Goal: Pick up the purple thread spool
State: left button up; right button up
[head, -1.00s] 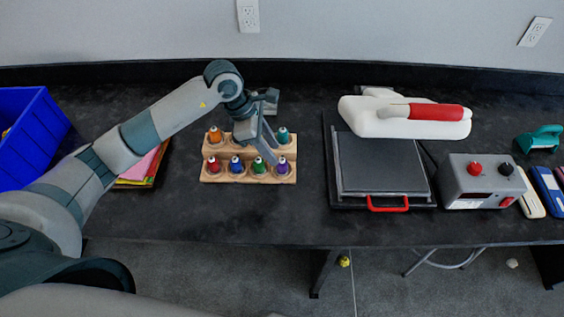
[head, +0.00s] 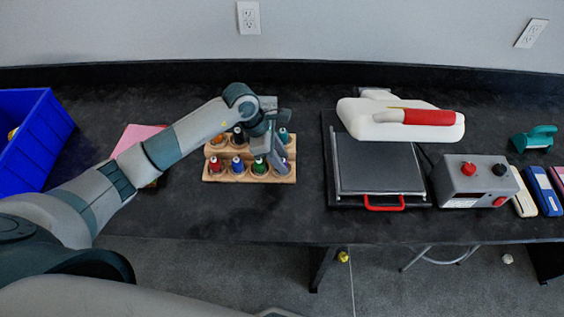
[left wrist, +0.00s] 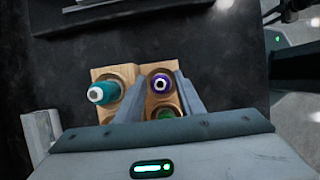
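The purple thread spool (left wrist: 161,84) stands upright in a hole of the wooden spool rack (left wrist: 101,74). In the left wrist view it lies between the two fingers of my left gripper (left wrist: 158,92), which is open. I cannot see any finger touching it. In the head view my left gripper (head: 279,157) is over the right end of the rack (head: 230,179) and mostly hides the purple spool (head: 289,167). My right gripper is not in view.
Teal (left wrist: 103,92) and green (left wrist: 166,113) spools stand close to the fingers. Red (head: 215,168), blue (head: 237,168) and orange (head: 217,139) spools share the rack. A heat press (head: 377,165) stands to the right, a blue bin (head: 35,145) at the left. Bare table lies between rack and press.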

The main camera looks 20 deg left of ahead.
pick_arm(q)
jog(key=shift+d+f, duration=0.15)
jog(key=shift+f, duration=0.25)
jog(key=c, duration=0.8)
jog(key=shift+w+r, duration=0.1)
